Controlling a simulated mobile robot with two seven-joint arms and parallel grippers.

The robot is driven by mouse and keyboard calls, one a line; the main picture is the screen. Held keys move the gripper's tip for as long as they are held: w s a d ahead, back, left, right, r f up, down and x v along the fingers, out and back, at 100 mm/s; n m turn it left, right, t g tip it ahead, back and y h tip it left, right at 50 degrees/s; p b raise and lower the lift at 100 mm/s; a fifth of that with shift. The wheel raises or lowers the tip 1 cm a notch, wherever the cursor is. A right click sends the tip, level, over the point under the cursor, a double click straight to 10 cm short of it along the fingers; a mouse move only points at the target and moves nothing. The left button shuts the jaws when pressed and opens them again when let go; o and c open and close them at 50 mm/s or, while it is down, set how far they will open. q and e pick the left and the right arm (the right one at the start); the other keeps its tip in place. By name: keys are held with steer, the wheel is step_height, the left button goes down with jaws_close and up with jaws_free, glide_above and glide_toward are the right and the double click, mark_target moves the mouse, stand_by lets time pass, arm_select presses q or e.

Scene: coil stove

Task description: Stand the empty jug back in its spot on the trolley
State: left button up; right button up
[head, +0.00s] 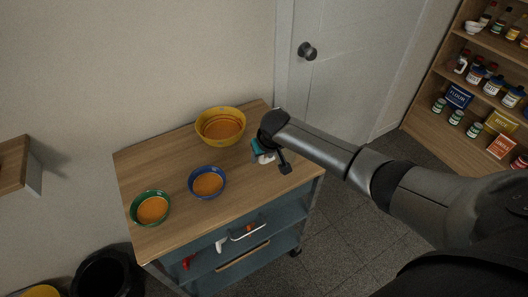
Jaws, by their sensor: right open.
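The trolley (223,217) has a wooden top and blue-grey shelves below. A small teal and white shape, apparently the jug (257,147), shows at the right rear part of the top, mostly hidden by my right gripper (273,160). My right gripper is open, pointing down right at this shape. I cannot tell whether its fingers touch the jug, or whether the jug rests on the wood. The jug's inside is not visible. My left gripper is not in view.
A yellow bowl (220,114), a blue bowl (206,171) and a green bowl (150,193) with orange contents stand on the top. The right front part of the top is bare. A door (345,62) is behind, a stocked shelf (428,125) at right, a black bin (106,259) at lower left.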

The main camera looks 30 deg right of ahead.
steer(key=p+v, duration=0.3)
steer(key=v, duration=0.9)
stand_by(0.3)
